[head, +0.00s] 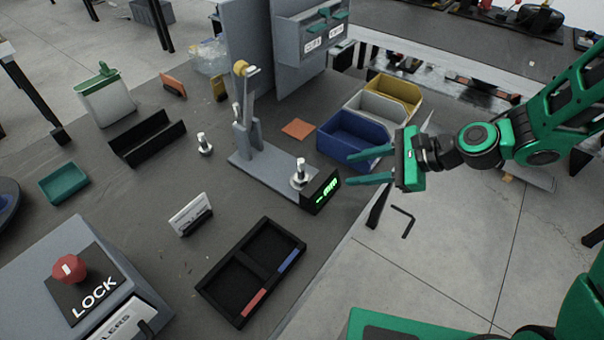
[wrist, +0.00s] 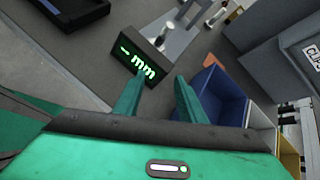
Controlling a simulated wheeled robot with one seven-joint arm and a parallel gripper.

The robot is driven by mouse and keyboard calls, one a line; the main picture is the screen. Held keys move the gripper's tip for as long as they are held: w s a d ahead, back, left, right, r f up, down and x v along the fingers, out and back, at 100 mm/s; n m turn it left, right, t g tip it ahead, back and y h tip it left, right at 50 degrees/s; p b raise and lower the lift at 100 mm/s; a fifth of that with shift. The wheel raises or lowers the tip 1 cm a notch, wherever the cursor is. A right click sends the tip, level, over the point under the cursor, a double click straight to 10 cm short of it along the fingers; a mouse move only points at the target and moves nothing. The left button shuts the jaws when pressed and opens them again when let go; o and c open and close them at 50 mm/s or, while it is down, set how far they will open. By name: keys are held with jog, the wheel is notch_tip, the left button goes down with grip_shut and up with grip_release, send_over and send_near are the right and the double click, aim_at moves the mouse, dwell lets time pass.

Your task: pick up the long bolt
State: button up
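Two silver bolts stand upright in the head view. One bolt (head: 300,172) stands on the grey measuring stand (head: 262,166), just behind its black box with a green display (head: 321,190). The other bolt (head: 204,143) stands on the dark table to the left of the stand. I cannot tell for sure which is longer. My green gripper (head: 352,167) is open and empty, to the right of the display box and in front of the blue bin. In the wrist view, its fingers (wrist: 160,97) point toward the display box (wrist: 143,60), and a bolt (wrist: 216,14) shows beyond.
Blue, white and yellow bins (head: 352,137) stand close behind my gripper. A black two-compartment tray (head: 250,268) with red and blue strips lies at the table's front. A card holder (head: 190,215) and a red LOCK knob (head: 69,268) are to the left.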

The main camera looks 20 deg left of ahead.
aim_at(307, 176)
jog(key=a+m+y, duration=0.1)
jog(key=a, duration=0.1)
jog(key=a+m+y, duration=0.1)
jog(key=a, duration=0.2)
jog(key=a+r+m+y, duration=0.1)
jog(key=a+m, duration=0.1)
jog(key=shift+s+a, duration=0.15)
jog(key=shift+s, duration=0.1)
jog(key=shift+a, duration=0.35)
jog(key=x, duration=0.9)
jog(key=shift+s+a, duration=0.1)
jog(key=shift+s, duration=0.15)
jog(key=shift+w+a+f+m, duration=0.15)
jog(key=shift+a+f+m, duration=0.15)
jog(key=shift+a, duration=0.2)
jog(key=shift+c, duration=0.6)
grip_shut()
